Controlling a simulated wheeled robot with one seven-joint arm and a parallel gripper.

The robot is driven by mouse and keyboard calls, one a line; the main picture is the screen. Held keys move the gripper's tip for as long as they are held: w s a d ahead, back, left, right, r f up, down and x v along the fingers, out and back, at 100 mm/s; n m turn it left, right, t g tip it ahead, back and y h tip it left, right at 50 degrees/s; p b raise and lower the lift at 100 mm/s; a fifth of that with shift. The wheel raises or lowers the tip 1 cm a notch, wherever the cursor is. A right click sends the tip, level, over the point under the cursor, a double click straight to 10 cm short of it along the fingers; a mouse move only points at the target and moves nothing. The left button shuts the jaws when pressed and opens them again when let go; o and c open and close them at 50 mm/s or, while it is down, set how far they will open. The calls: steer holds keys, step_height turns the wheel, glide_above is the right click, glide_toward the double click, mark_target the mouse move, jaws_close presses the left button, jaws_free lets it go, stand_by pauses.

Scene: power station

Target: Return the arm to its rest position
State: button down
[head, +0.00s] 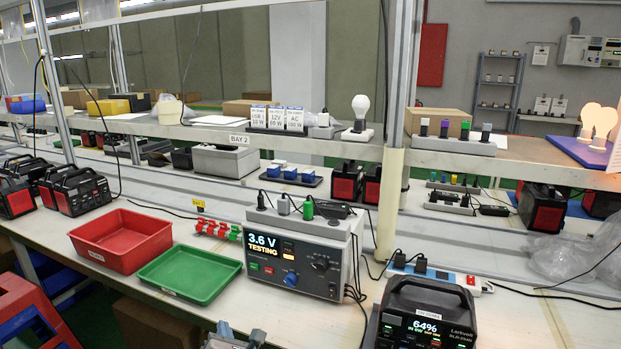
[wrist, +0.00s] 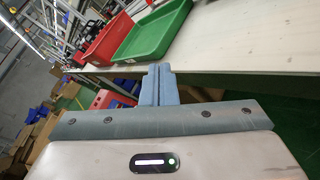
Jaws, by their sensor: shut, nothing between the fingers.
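My gripper (wrist: 160,70) shows in the wrist view with its two blue-grey fingers pressed together and nothing between them. The fingers point toward the front edge of the workbench (wrist: 240,62), below the green tray (wrist: 152,32). In the head view, part of my arm's end shows at the bottom edge, in front of the bench; the rest of it is cut off by the frame.
On the bench are a red bin (head: 122,236), the green tray (head: 190,274), a tester (head: 298,256) reading 3.6 V TESTING, and a black power station (head: 428,312) reading 64%. Bare bench shows at right.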

steer(key=d+r+m+g+h+p, duration=0.25)
steer(key=d+m+g+h, duration=0.3)
steer(key=d+m, duration=1.25)
steer(key=s+d+r+m+g+p, duration=0.2)
steer(key=s+d+r+m, duration=0.5)
steer(key=s, duration=0.4)
steer(key=s+d+r+m+g+p, duration=0.3)
steer(key=s+d+r+m, duration=0.5)
steer(key=s, duration=0.4)
steer(key=shift+s+d+r+g+h, duration=0.2)
steer(key=shift+d+r+g+h, duration=0.25)
steer(key=shift+d+r+g, duration=0.4)
